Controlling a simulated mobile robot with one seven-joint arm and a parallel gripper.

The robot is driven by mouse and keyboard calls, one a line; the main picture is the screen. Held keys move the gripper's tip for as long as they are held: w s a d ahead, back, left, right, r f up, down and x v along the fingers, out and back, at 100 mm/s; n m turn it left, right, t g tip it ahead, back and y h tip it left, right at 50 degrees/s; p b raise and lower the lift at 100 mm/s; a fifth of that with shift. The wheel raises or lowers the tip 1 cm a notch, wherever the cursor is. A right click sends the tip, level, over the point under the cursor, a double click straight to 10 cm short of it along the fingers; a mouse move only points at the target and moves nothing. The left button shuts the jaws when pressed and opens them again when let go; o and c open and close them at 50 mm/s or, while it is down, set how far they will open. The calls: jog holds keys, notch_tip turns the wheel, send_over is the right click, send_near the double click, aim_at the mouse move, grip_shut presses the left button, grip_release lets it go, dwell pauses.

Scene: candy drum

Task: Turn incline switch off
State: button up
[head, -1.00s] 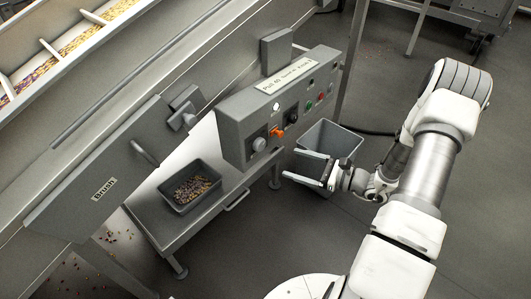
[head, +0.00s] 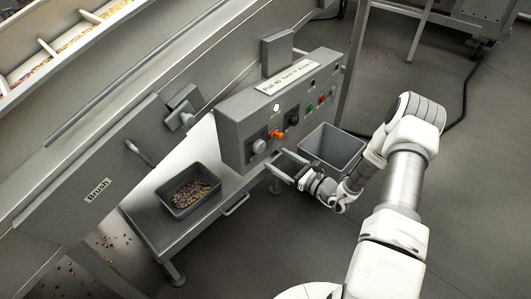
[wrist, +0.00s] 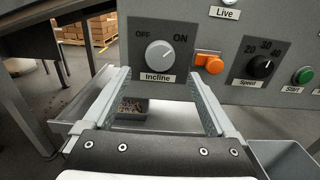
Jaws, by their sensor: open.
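The incline switch (head: 259,146) is a round light-grey knob at the left end of the grey control box (head: 232,138). In the wrist view the knob (wrist: 160,53) sits above an "Incline" label, between OFF at left and ON at right. Its mark seems to point up and right, toward ON, but is faint. My gripper (head: 282,160) is open and empty, in front of the box and to the right of the knob in the head view. In the wrist view its two fingers (wrist: 159,75) are apart, with the knob framed between and beyond their tips. No contact shows.
An orange switch (wrist: 208,62) sits just right of the knob, then a black speed knob (wrist: 261,66) and a green start button (wrist: 303,75). A grey bin (head: 331,147) stands beside my gripper. A tray of candy (head: 187,191) rests on the low shelf.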

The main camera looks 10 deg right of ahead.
aim_at(262, 149)
jog(key=x, duration=0.6)
jog(key=shift+w+a+b, duration=0.15)
jog(key=shift+b, duration=0.2)
jog(key=c, duration=1.3)
jog(key=shift+c, duration=0.2)
